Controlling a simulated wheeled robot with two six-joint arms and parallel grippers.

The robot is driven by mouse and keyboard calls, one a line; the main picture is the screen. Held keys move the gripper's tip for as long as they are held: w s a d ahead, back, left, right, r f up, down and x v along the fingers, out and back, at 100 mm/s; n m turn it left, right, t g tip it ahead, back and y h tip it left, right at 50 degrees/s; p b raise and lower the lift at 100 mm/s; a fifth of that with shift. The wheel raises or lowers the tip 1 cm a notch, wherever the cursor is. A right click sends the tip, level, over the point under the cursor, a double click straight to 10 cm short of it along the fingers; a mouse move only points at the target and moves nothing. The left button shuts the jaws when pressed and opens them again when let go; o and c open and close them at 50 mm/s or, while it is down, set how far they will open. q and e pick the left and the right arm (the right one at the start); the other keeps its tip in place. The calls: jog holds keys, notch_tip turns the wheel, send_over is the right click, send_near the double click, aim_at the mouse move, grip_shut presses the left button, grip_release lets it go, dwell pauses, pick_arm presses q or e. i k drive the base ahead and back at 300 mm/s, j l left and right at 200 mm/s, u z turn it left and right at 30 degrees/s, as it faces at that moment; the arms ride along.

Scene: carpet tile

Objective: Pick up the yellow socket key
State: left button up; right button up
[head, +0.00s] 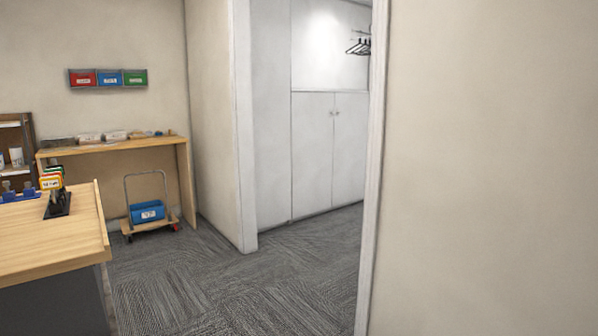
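A black rack (60,205) stands on the wooden counter at the left edge of the head view. Several upright tools with coloured labelled heads cluster above it, with green and red ones behind. A yellow-edged head (51,183) with a white label is at the front of the cluster; it appears to be the yellow socket key. Its lower part is hard to make out against the dark rack. Neither of my grippers is in view.
The wooden counter (50,235) has a corner jutting towards the carpet. Blue holders (20,195) stand left of the rack. A trolley with a blue crate (147,211) is under the back bench (120,146). A doorway opens mid-view; a wall (490,170) fills the right.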

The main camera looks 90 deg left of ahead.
aim_at(51, 184)
jog(key=j+u, duration=0.1)
jog(key=u, duration=4.05)
